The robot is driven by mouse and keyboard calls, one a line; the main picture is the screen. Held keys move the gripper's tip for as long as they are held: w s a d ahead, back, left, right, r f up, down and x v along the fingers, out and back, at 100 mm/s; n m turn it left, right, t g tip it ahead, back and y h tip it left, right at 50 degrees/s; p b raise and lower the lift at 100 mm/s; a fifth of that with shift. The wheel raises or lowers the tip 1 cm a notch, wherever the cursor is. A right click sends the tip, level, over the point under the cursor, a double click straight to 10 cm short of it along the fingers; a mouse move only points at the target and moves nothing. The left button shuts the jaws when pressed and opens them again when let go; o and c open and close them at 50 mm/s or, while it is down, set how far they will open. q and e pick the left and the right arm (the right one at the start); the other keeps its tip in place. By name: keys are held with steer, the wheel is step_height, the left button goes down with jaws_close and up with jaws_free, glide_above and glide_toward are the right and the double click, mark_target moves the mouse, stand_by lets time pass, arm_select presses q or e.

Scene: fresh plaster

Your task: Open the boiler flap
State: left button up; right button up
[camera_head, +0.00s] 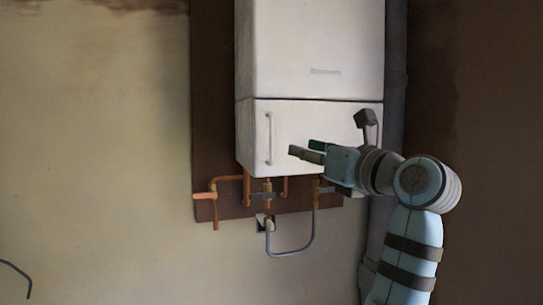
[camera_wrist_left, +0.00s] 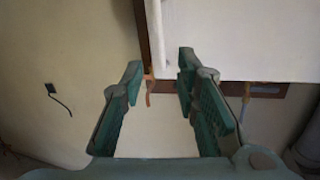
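The boiler flap (camera_head: 310,115) is the white lower front panel of the boiler (camera_head: 312,45) in the head view, and it looks closed. Its slim vertical handle (camera_head: 268,138) is near the flap's left edge.
Copper pipes (camera_head: 230,190) and a grey looped hose (camera_head: 290,252) hang below the boiler. A grey vertical pipe (camera_head: 396,60) runs along its right side. A dark cable (camera_head: 18,275) is at the lower left. Bare plaster wall (camera_head: 95,150) is left of the boiler.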

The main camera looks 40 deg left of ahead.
mark_target(273, 141)
arm_select(q)
steer(key=shift+n+t+h, duration=0.3)
steer(key=shift+t+h, duration=0.1)
steer(key=shift+h, duration=0.1)
steer(key=x, duration=0.4)
steer(key=r+p+x, duration=0.1)
steer(key=x, duration=0.4)
steer(key=s+p+x, duration=0.1)
steer(key=x, duration=0.3)
steer(key=shift+w+a+r, duration=0.15)
steer(key=shift+w+a, duration=0.05)
steer(key=shift+a, duration=0.3)
steer(key=shift+w, duration=0.1)
jaws_close()
